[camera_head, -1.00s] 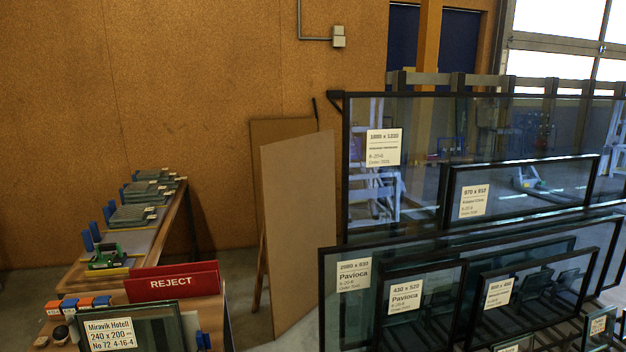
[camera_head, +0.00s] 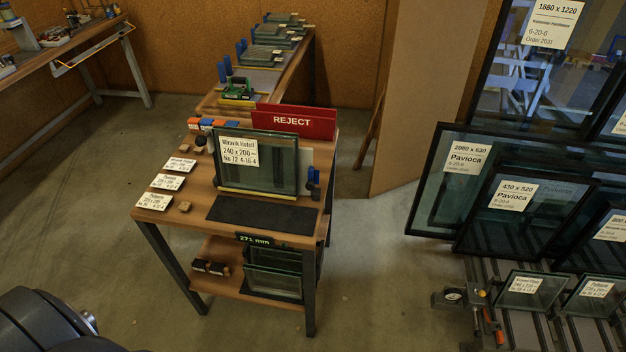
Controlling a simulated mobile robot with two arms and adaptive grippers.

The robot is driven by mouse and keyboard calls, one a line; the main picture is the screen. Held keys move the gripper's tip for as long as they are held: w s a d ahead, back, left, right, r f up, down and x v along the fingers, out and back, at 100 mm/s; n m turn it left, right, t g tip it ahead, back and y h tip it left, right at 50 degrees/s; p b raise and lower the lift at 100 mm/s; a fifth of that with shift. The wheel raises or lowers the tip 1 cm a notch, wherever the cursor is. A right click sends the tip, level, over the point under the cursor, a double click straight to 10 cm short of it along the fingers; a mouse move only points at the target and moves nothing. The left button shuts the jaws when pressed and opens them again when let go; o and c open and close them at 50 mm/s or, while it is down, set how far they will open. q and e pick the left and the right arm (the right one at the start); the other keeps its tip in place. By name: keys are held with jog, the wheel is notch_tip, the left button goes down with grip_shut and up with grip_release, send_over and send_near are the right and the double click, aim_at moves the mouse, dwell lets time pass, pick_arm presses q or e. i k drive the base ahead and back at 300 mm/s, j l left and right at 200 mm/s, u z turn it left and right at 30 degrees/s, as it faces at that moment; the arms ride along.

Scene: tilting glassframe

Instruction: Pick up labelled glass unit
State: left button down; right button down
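A small glass unit (camera_head: 275,165) with a dark frame stands upright on a wooden table (camera_head: 163,213). Its white label (camera_head: 239,151) reads "Miravik Hotell 240 x 200, No 72 4-16-4". Neither gripper is in view. A dark rounded part of my own body shows at the lower left.
A red REJECT sign (camera_head: 293,121) stands behind the unit. A dark mat (camera_head: 262,214) lies before it, with loose label cards (camera_head: 167,182) to the left. More glass (camera_head: 273,284) stands on the lower shelf, near a "271 mm" display (camera_head: 262,240). Open floor lies between table and rack.

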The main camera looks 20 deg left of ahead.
aim_at(250, 159)
jog(key=u, duration=1.25)
jog(key=z, duration=2.35)
jog(key=u, duration=2.2)
